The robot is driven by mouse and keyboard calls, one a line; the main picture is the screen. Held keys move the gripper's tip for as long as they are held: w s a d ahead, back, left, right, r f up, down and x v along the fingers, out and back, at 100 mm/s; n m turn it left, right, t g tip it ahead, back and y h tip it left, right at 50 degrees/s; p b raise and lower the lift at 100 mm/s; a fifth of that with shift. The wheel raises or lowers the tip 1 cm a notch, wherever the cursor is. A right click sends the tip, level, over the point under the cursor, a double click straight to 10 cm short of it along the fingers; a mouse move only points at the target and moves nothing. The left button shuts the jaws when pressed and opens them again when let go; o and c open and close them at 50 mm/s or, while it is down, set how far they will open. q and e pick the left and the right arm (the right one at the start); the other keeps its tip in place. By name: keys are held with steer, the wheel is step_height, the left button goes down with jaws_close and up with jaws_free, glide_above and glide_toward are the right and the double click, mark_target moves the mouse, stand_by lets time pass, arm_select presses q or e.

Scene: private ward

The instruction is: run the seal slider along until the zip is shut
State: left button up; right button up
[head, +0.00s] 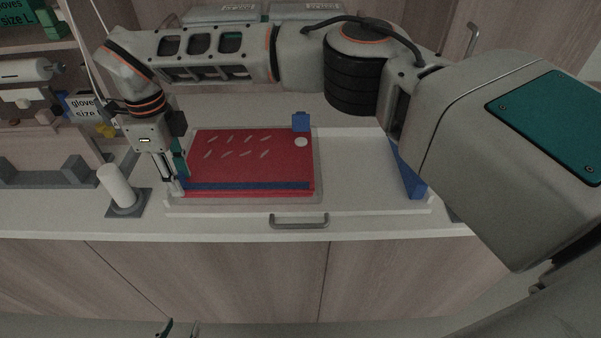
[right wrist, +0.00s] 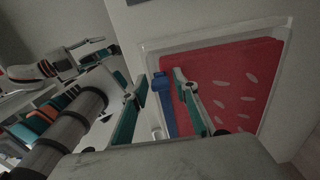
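A flat red bag (head: 250,155) with white marks lies on a pale tray (head: 360,185). A dark blue zip strip (head: 250,186) runs along its near edge. My right gripper (head: 174,180) points down at the strip's left end. In the right wrist view its two teal-padded fingers (right wrist: 160,103) stand apart, with blue strip (right wrist: 169,112) visible between them. A lighter blue piece (right wrist: 158,80), perhaps the slider, shows there too; contact with the fingers cannot be told. In the head view the fingers hide that end. My left gripper (head: 179,329) shows only its separated tips at the bottom edge.
A blue block (head: 301,122) stands at the bag's far right corner, and a blue wedge (head: 409,172) at the tray's right. A white cylinder (head: 117,186) on a grey base stands left of the tray. A drawer handle (head: 299,221) projects in front.

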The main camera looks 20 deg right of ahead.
step_height(320, 180, up, 3)
steer(key=shift+r+p, duration=0.1)
steer(key=shift+p, duration=0.95)
step_height(320, 180, up, 2)
steer(key=shift+r+p, duration=0.2)
steer(key=shift+p, duration=0.25)
steer(key=shift+r, duration=1.15)
